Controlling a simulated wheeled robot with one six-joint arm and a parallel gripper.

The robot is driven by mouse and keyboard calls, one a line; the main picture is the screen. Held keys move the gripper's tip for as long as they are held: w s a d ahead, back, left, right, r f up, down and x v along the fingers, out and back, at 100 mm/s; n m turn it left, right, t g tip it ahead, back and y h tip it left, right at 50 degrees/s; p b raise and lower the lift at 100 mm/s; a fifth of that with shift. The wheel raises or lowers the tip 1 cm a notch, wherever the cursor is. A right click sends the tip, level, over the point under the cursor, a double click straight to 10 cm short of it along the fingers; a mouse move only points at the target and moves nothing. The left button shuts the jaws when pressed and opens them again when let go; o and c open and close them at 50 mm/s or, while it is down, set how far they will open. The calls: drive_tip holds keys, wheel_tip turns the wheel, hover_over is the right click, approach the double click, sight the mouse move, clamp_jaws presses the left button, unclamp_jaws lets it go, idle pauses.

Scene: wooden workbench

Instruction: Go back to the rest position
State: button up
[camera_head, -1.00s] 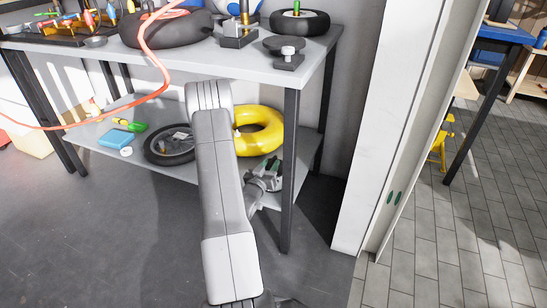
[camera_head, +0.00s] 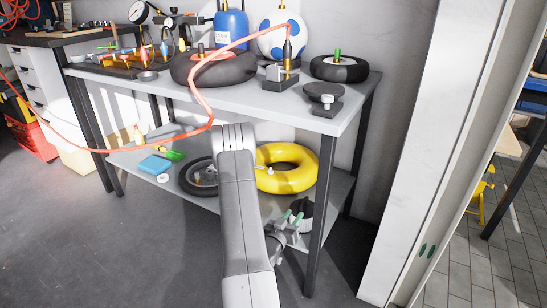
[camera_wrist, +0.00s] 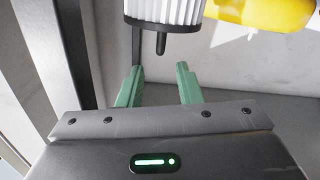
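My gripper (camera_head: 291,217) hangs low beside my arm, near the lower shelf of the workbench (camera_head: 345,190). Its green fingers show in the wrist view (camera_wrist: 160,88), apart with an empty gap between them. A white ribbed cylinder (camera_wrist: 165,10) with a black end and a peg is just beyond the fingertips. In the head view a dark object by the fingers is partly hidden. My arm hides part of the lower shelf.
On the lower shelf are a yellow inner tube (camera_head: 300,180), a small wheel (camera_head: 190,180) and a blue box (camera_head: 154,164). A bench leg (camera_head: 320,220) stands right of my gripper. A red hose (camera_head: 120,152) hangs across the bench front. Grey floor (camera_head: 90,250) at left is clear.

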sight(306, 197)
drive_tip(key=b+x, duration=0.1)
drive_tip(key=x, duration=0.4)
drive_tip(key=b+x, duration=0.2)
drive_tip(key=x, duration=0.4)
drive_tip(key=shift+w+d+f, duration=0.1)
drive_tip(key=shift+d+f, duration=0.1)
wheel_tip(306, 197, up, 4)
drive_tip(key=shift+a+f+p, duration=0.15)
drive_tip(key=shift+p, duration=0.8)
drive_tip(key=shift+s+a, duration=0.15)
drive_tip(key=shift+s, duration=0.2)
